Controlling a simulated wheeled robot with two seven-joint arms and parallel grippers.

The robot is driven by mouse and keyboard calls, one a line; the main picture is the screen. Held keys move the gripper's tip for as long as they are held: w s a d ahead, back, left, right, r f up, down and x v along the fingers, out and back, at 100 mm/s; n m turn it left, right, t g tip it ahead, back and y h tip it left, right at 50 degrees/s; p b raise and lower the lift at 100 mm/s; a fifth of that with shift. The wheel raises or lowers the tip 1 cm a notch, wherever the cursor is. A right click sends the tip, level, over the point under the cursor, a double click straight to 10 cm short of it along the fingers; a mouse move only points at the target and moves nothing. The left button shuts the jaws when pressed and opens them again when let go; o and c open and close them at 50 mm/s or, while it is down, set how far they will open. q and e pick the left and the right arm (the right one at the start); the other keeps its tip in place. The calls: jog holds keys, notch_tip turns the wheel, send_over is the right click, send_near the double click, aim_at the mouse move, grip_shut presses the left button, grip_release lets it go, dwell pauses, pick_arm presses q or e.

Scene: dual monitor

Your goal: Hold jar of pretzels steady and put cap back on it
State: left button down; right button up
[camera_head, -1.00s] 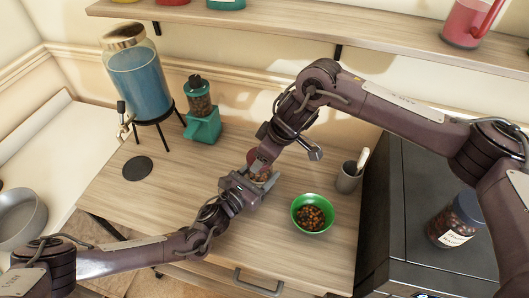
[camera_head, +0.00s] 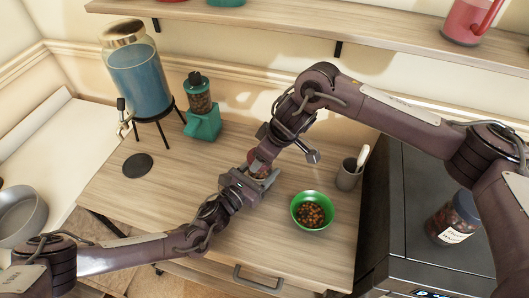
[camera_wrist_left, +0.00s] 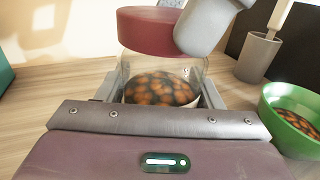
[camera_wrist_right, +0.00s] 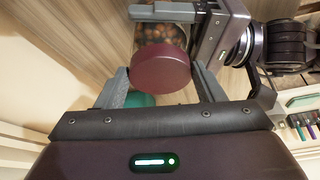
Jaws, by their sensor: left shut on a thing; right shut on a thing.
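The clear jar of pretzels (camera_wrist_left: 162,90) stands upright on the table, with brown pretzels inside. My left gripper (camera_head: 262,182) is shut around its sides; its fingers also flank the jar in the left wrist view. The dark red cap (camera_wrist_left: 150,30) is held just over the jar's mouth by my right gripper (camera_wrist_right: 161,84). The cap also shows between the fingers in the right wrist view (camera_wrist_right: 160,70). It looks roughly level with the rim, but I cannot tell whether it touches or is seated. The grippers hide most of the jar in the head view.
A green bowl of pretzels (camera_head: 298,201) is right of the jar, with a grey cup (camera_head: 347,176) behind it. A teal dispenser (camera_head: 203,124) and a blue drink dispenser (camera_head: 140,80) stand at the back left. A labelled jar (camera_head: 452,222) sits on the dark appliance.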

jog(key=m, duration=0.2)
jog(key=m+t+h, duration=0.1)
jog(key=m, duration=0.2)
jog(key=shift+s+a+m+h, duration=0.3)
jog(key=shift+a, duration=0.1)
jog(key=m+h, duration=0.1)
jog(key=m, duration=0.1)
jog(key=m+t, duration=0.1)
jog(key=m, duration=0.1)
jog(key=shift+a+r+m+h, duration=0.15)
jog(key=shift+a+m+h, duration=0.25)
jog(key=shift+m+h, duration=0.5)
jog(key=shift+m, duration=0.8)
jog(key=o, duration=0.9)
jog(key=shift+d, duration=0.1)
jog(key=shift+o, duration=0.2)
jog(key=shift+r, duration=2.15)
jog(key=shift+c, duration=0.3)
